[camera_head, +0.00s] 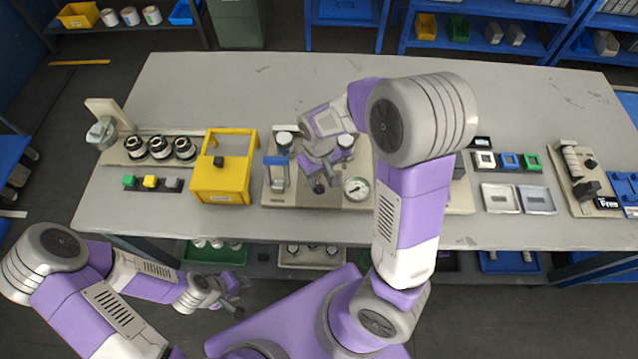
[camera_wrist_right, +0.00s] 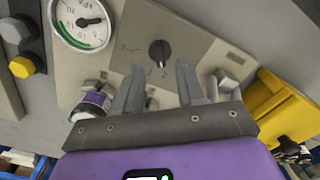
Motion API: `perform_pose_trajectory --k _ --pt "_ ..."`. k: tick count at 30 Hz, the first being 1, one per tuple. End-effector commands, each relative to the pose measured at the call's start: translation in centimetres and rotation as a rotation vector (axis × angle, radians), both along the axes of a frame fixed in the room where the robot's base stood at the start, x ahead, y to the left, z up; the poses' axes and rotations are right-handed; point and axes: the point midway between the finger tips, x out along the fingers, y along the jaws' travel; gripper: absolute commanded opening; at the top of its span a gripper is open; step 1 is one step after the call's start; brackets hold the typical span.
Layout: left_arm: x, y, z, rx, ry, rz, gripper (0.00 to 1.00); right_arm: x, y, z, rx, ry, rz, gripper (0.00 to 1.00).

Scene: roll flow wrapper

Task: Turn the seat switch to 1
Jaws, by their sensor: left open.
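The seat switch (camera_wrist_right: 159,53) is a black rotary knob on a grey panel (camera_wrist_right: 195,45), beside a round gauge, in the right wrist view. Small marks around it are too small to read, so I cannot tell its setting. My right gripper (camera_wrist_right: 158,78) is open, its two fingers apart on either side below the knob in the picture, with no visible contact. In the head view my right gripper (camera_head: 318,172) is over the middle fixture and largely hides the switch. My left gripper (camera_head: 238,285) is open and empty, low in front of the table.
The gauge (camera_head: 357,189) and metal fittings (camera_head: 284,141) crowd the fixture. A yellow frame box (camera_head: 222,180) stands just left of it. Black-topped cylinders (camera_head: 159,147) and coloured blocks (camera_head: 150,182) lie further left. The table's back strip (camera_head: 230,85) is clear.

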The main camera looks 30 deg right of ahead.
Motion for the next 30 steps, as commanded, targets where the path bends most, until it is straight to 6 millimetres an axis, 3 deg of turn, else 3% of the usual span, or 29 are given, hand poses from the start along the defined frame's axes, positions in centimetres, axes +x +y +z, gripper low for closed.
perform_pose_trajectory --k 1,6,18,26,30 --pt "0.0 0.0 -0.6 0.0 0.0 0.0 0.43 -0.1 0.0 -1.2 0.0 0.004 -0.002 0.39" --pt "0.0 0.0 -1.3 0.0 0.0 0.0 0.43 -0.1 0.0 -3.4 0.0 0.004 0.0 0.39" --pt "0.0 0.0 -1.4 0.0 0.0 0.0 0.43 0.0 0.0 -4.2 0.001 0.0 -0.001 0.39" --pt "0.0 0.0 -1.4 0.0 0.0 0.0 0.43 0.0 0.0 -4.1 0.001 0.0 -0.001 0.01" --pt "0.0 0.0 -1.4 0.0 0.0 0.0 0.43 0.0 0.0 -4.1 0.001 0.0 -0.001 0.0"
